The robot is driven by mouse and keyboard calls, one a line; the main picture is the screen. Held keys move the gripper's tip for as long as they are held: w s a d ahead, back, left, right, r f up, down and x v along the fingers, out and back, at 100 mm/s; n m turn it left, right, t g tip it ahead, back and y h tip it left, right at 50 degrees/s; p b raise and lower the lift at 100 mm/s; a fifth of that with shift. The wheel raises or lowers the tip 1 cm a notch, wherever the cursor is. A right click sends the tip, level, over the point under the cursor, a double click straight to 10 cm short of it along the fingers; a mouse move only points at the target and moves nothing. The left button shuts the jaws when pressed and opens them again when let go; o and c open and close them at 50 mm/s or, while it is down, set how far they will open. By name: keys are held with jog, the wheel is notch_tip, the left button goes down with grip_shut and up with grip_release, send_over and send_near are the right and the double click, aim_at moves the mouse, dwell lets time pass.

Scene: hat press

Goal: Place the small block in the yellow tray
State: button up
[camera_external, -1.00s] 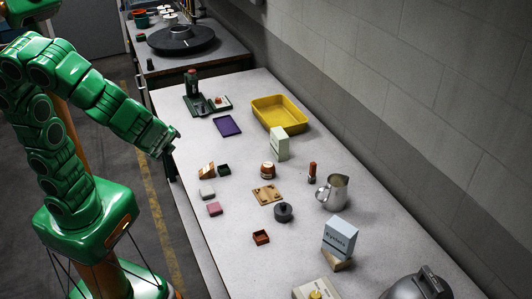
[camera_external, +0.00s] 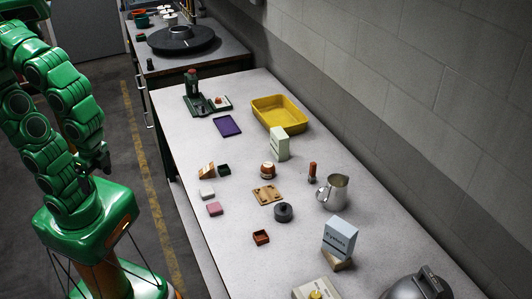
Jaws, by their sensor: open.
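The yellow tray (camera_external: 291,126) stands on the table's far part, close to the wall side, and its visible inside looks empty. I cannot tell which one the task means. My gripper (camera_external: 101,164) is open, left of the table and off its edge, well apart from the blocks and the tray. Its fingers are small and dark in this view, and I see nothing held.
A pale green box (camera_external: 279,144) stands just below the tray. A purple pad (camera_external: 227,126) and a green press (camera_external: 195,97) lie left of it. A metal jug (camera_external: 333,192), blue box (camera_external: 340,236) and dark round piece (camera_external: 283,212) stand to the right. The table's left edge is clear.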

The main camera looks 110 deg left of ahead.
dwell(0.3)
jog(key=w+a+n+t, duration=0.1)
jog(key=w+a, duration=0.3)
jog(key=w, duration=0.7)
jog(key=n+t+y, duration=0.3)
jog(key=n+t, duration=0.2)
jog(key=n, duration=0.1)
send_over(266, 165)
jog(key=s+d, duration=0.2)
jog(key=s, duration=0.1)
notch_tip(266, 165, down, 14)
jog(key=shift+x, duration=4)
jog(key=shift+w+a+r, duration=0.1)
jog(key=shift+w, duration=0.05)
jog(key=c, duration=1.3)
